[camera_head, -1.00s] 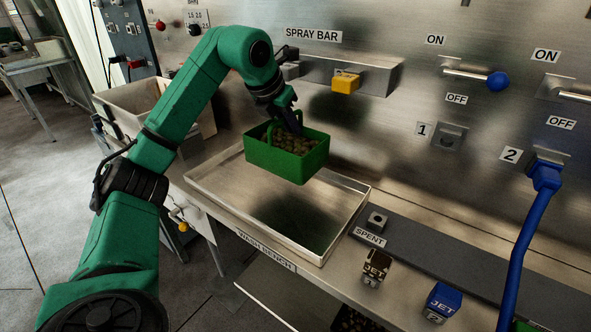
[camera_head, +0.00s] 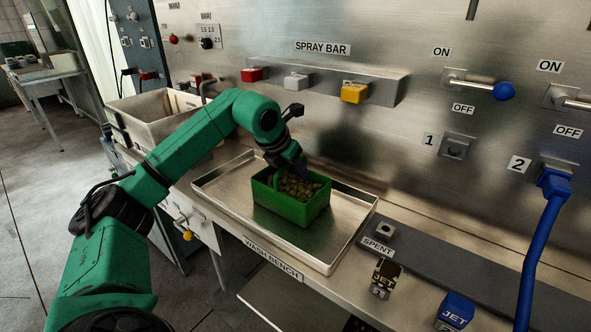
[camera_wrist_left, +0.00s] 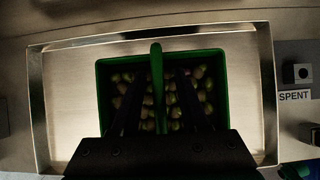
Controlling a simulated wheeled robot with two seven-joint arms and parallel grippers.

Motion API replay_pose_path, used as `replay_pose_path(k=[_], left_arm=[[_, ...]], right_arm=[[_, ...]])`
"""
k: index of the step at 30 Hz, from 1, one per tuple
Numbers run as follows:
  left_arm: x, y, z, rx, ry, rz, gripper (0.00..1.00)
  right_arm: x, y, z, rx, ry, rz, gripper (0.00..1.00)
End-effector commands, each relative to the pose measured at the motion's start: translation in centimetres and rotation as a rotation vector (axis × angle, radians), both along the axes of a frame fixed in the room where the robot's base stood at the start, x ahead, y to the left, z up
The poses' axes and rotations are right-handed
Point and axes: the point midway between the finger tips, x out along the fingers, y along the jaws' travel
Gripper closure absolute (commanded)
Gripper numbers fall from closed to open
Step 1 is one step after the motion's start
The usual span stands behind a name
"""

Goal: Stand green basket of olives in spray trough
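The green basket of olives (camera_head: 290,207) stands upright on the floor of the shallow metal spray trough (camera_head: 228,193), near its middle and below the spray bar. In the left wrist view the basket (camera_wrist_left: 223,95) is inside the trough rim (camera_wrist_left: 270,90), with its handle (camera_wrist_left: 156,70) running up the middle. My left gripper (camera_head: 290,165) is over the basket. In the wrist view its dark fingers (camera_wrist_left: 160,85) are spread either side of the handle, with olives showing in the gaps. My right gripper is out of view.
The spray bar (camera_head: 385,85) with red, white and yellow blocks is on the wall behind. A pale bin (camera_head: 150,112) stands left of the trough.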

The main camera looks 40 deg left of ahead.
Motion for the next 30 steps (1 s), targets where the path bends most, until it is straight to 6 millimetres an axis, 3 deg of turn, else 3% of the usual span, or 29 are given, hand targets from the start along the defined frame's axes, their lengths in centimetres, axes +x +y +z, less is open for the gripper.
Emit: replay_pose_path(k=[8,15,21,30], left_arm=[[-0.7,0.1,1.3,0.000,-0.005,0.001,0.56],[-4.1,0.0,6.8,0.000,-0.006,0.001,0.56],[-6.2,-0.1,9.9,0.000,-0.003,0.000,0.56],[-6.5,-0.1,10.2,0.000,0.000,0.000,0.56]], right_arm=[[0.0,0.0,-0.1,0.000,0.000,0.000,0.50],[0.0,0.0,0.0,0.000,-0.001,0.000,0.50],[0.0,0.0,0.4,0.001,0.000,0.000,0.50],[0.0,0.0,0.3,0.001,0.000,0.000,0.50]])
